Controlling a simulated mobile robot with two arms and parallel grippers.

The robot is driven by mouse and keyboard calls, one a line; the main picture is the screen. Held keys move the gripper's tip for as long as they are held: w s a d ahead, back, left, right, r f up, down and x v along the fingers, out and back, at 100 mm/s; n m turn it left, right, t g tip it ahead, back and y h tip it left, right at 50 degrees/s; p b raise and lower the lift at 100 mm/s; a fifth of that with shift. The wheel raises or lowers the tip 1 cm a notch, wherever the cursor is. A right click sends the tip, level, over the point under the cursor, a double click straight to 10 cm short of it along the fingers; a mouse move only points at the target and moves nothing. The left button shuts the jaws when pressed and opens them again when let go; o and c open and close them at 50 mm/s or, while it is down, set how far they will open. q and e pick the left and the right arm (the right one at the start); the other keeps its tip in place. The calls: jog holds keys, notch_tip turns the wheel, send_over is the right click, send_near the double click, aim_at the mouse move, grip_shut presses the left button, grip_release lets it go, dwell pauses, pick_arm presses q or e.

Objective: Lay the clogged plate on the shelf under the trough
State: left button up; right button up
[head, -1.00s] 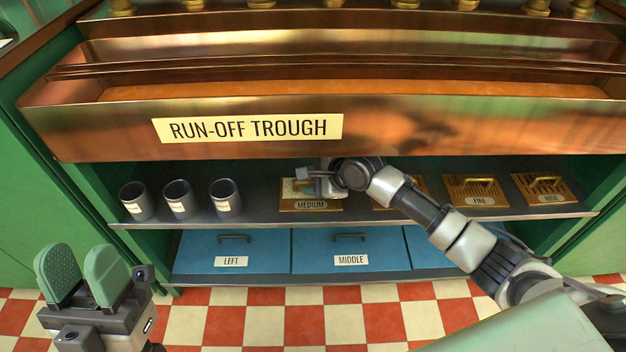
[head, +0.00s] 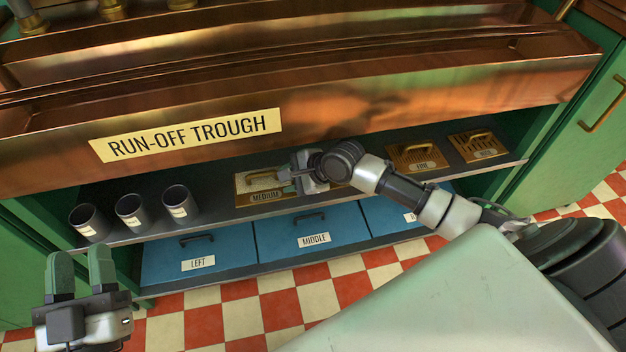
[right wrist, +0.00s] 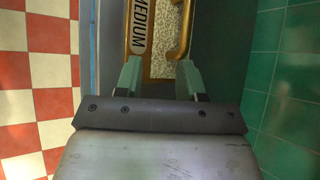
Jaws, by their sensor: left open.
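The plate labelled MEDIUM (head: 256,184) lies flat on the shelf (head: 215,212) under the copper run-off trough (head: 330,110). Its face looks pale and mottled, as if clogged, in the right wrist view (right wrist: 160,62), where its brass handle also shows. My right gripper (head: 288,180) is at the plate's right end in the head view. Its fingers (right wrist: 160,78) stand apart in the right wrist view with nothing clamped between them; the plate and handle lie just beyond the tips. My left gripper (head: 81,272) is open and empty at the lower left, away from the shelf.
Three dark cups (head: 130,211) stand on the shelf to the left. A FINE plate (head: 420,156) and another plate (head: 478,145) lie to the right; my right arm partly covers one more. Blue drawers (head: 310,235) sit below. A green cabinet (head: 590,120) stands at the right.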

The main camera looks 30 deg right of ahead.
jog(key=s+d, duration=0.1)
jog(key=s+d+p, duration=0.1)
jog(key=s, duration=0.1)
jog(key=shift+d, duration=0.25)
jog(key=shift+s+d, duration=0.4)
jog(key=shift+s, duration=0.25)
jog(key=s+a+r+n+t+y, duration=0.1)
jog(key=s+a+r+n+t, duration=0.35)
jog(key=a+n, duration=0.65)
pick_arm(q)
jog(key=f+g, duration=0.1)
jog(key=f+g+y, duration=0.1)
jog(key=f, duration=0.1)
jog(key=f+g, duration=0.1)
jog(key=g, duration=0.1)
jog(key=shift+w+a+f+y, duration=0.35)
jog(key=shift+y, duration=0.05)
pick_arm(e)
jog(key=s+d+r+n+t+h, duration=0.1)
jog(key=s+r+n+t+h, duration=0.2)
jog(key=s+r+n+t, duration=0.3)
notch_tip(320, 180, up, 7)
jog(key=n, duration=0.4)
jog(key=shift+f+n, duration=0.15)
jog(key=shift+n, duration=0.25)
jog(key=shift+d, duration=0.15)
